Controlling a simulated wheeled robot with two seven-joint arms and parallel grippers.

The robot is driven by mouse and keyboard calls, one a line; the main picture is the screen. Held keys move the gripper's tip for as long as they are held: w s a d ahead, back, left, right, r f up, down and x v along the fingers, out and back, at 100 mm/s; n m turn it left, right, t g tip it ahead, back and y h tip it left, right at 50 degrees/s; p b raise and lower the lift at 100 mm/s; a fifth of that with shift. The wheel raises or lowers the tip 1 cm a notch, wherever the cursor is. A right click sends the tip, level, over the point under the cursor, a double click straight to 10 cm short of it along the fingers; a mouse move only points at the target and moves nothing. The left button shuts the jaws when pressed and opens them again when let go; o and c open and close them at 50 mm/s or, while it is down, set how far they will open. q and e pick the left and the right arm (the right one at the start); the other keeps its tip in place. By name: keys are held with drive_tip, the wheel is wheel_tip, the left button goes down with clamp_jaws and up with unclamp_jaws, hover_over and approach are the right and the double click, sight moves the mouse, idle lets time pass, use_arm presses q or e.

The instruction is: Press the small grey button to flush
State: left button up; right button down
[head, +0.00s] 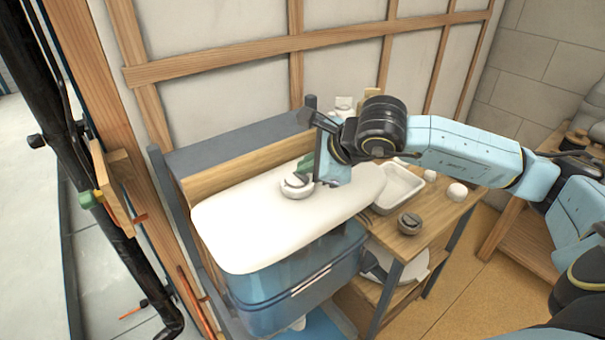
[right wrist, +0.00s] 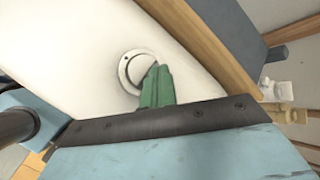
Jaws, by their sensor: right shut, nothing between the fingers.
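A round flush button (head: 294,187) with a pale ring is set in the white cistern lid (head: 260,230). In the right wrist view, the flush button (right wrist: 133,70) shows its ring and a pale inner face with a darker line. Its lower right part is hidden behind my fingertips, so I cannot clearly make out a separate small grey part. My right gripper (head: 305,168) points down over the button. Its green fingertips (right wrist: 158,86) are shut with nothing between them. They overlap the button's edge; I cannot tell whether they touch it. My left gripper is out of view.
The cistern's translucent blue tank (head: 300,285) hangs below the lid. A white tray (head: 399,188) and a small dark-and-pale round fitting (head: 410,223) sit on the wooden bench to the right. A wood-framed wall stands behind. A black pipe (head: 100,215) runs down the left.

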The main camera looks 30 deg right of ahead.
sight(307, 178)
drive_tip(key=shift+r, duration=0.6)
drive_tip(key=shift+r+p, duration=1.4)
drive_tip(key=shift+r, duration=1.15)
drive_tip(key=shift+f, duration=0.1)
